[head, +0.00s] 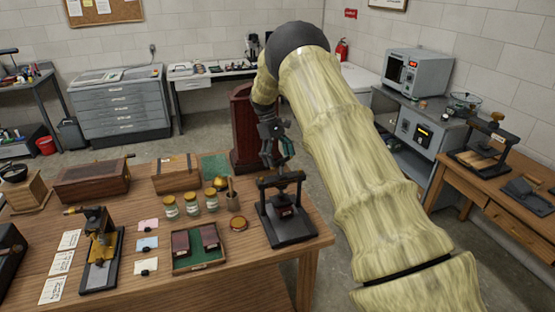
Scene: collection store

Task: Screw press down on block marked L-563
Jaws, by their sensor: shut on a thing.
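A dark screw press (290,231) stands at the right end of the wooden table. A small dark reddish block (285,211) with a pale mark sits inside its frame, under the screw. The mark is too small to read, so I cannot tell if it is L-563. My gripper (281,164) points down over the press from behind. It is shut on the handle at the top of the screw, and its fingers largely hide the handle. I cannot tell whether the press plate touches the block.
Several jars (191,205), a round red-brown tin (237,226) and a green-lined tray (199,262) stand left of the press. Another press (487,147) stands on the right-hand table.

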